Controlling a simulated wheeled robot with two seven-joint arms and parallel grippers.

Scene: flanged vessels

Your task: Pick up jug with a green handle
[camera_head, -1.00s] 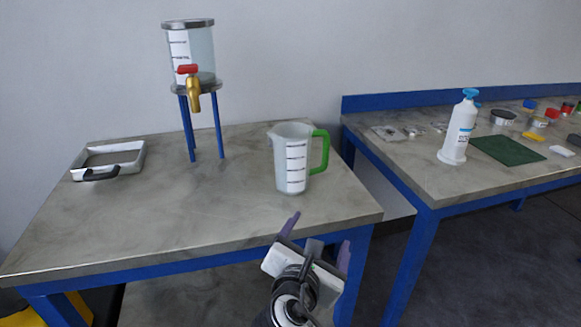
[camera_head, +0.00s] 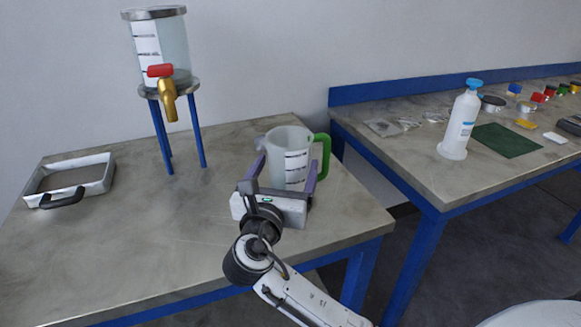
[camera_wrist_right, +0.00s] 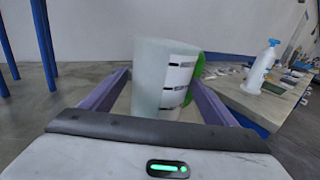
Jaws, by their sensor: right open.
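The translucent jug (camera_head: 288,150) with black level marks stands upright on the near table. Its green handle (camera_head: 323,152) is on its right side. My right gripper (camera_head: 284,178) is open just in front of the jug, with its purple fingers reaching toward either side of the body. In the right wrist view the jug (camera_wrist_right: 160,85) appears between the two spread fingers, with the green handle (camera_wrist_right: 198,72) partly hidden behind the body and right finger. I cannot tell whether the fingers touch it. My left gripper is not in view.
A clear dispenser tank (camera_head: 160,50) with a gold, red-handled tap (camera_head: 166,88) stands on blue legs at the back left. A white tray (camera_head: 98,170) lies at the left. The second table (camera_head: 400,160) holds a white bottle (camera_head: 460,125) and a green mat (camera_head: 505,140).

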